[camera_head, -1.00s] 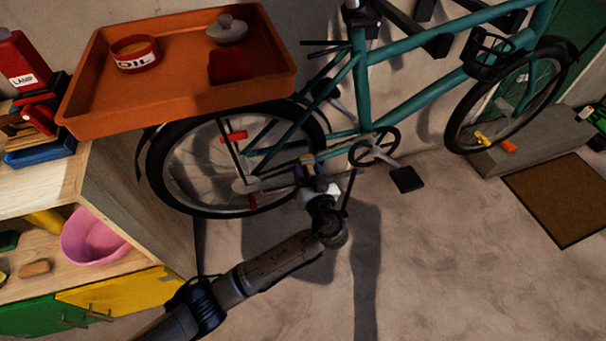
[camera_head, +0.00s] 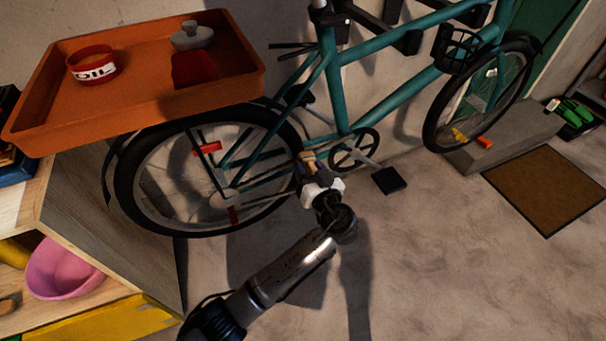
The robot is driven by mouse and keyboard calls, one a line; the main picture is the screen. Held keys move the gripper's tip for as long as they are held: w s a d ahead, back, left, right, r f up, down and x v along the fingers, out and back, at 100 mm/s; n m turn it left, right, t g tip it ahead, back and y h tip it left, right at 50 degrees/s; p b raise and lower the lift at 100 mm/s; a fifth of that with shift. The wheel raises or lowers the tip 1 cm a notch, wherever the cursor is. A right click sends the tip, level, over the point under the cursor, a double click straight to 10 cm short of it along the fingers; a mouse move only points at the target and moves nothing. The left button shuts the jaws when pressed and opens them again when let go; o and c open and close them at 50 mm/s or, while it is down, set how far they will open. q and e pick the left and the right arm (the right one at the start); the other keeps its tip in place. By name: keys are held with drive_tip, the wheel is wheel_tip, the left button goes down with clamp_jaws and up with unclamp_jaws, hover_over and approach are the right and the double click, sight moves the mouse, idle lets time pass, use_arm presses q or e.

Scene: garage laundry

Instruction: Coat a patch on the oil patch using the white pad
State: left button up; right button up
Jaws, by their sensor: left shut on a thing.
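My left gripper (camera_head: 309,172) is in front of the teal bicycle's rear wheel, near the crank. It is shut on a small tan-brown thing (camera_head: 308,158); I cannot tell whether this is part of the white pad. No white pad shows clearly. I cannot make out an oil patch. My right gripper is not in view.
The orange tray (camera_head: 125,121) also holds a grey knobbed thing (camera_head: 192,38) and a dark red piece (camera_head: 195,70). The teal bicycle (camera_head: 385,105) stands along the wall. A pink bowl (camera_head: 62,272) sits in the shelf at lower left.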

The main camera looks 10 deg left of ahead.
sight(316, 153)
use_arm(q)
drive_tip(key=shift+w+d, duration=0.1)
drive_tip(key=shift+d, duration=0.1)
drive_tip(key=shift+w+d+b, duration=0.4)
drive_tip(key=shift+d+b, duration=0.05)
drive_tip(key=shift+b, duration=0.3)
drive_tip(key=shift+w+d+r+b, duration=0.2)
drive_tip(key=shift+w+d+b, duration=0.2)
drive_tip(key=shift+d, duration=0.15)
drive_tip(key=shift+w+d+r+b, duration=0.2)
drive_tip(key=shift+w+d+b, duration=0.15)
drive_tip(key=shift+d, duration=0.2)
drive_tip(key=shift+w+d+r, duration=0.3)
drive_tip(key=shift+w+d, duration=0.3)
drive_tip(key=shift+d, duration=0.1)
drive_tip(key=shift+s+a+f+p, duration=0.2)
drive_tip(key=shift+s+a+p, duration=0.55)
drive_tip(key=shift+a, duration=0.25)
drive_tip(key=shift+s+a+f+p, duration=0.3)
drive_tip(key=shift+s+a, duration=0.3)
drive_tip(key=shift+a, duration=0.2)
drive_tip(key=shift+s+a+f+p, duration=0.25)
drive_tip(key=shift+s+a, duration=0.35)
drive_tip(key=shift+a, duration=0.2)
drive_tip(key=shift+a, duration=0.1)
